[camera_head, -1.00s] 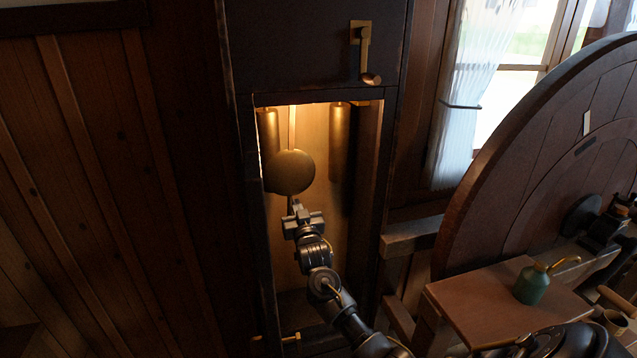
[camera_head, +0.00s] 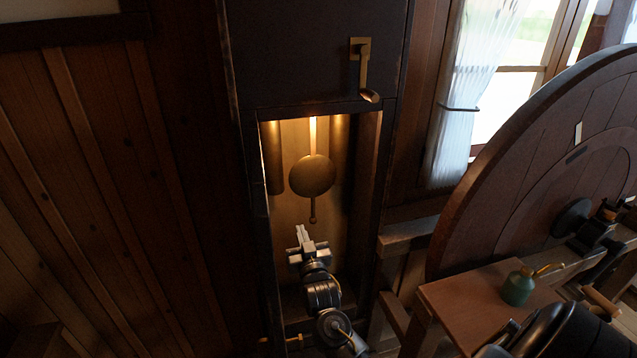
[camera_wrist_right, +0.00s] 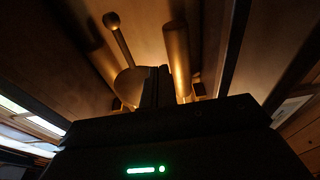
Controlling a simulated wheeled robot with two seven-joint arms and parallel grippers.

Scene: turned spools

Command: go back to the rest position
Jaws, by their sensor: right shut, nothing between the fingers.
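My right gripper (camera_head: 302,234) is in front of the lit clock case, a little below the pendulum. Its fingers are together and hold nothing. The brass pendulum (camera_head: 312,175) hangs free in the case, with its short tip pointing down, apart from the gripper in the head view. In the right wrist view the shut fingers (camera_wrist_right: 157,85) stand in front of the pendulum disc (camera_wrist_right: 130,85) and partly cover it. My left gripper is not in view.
The narrow case opening has a dark right side wall (camera_head: 368,190) close to my arm. A crank handle (camera_head: 364,70) sticks out above. At right are a large wooden wheel (camera_head: 500,200) and a small table (camera_head: 465,300) with a green oil can (camera_head: 518,288).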

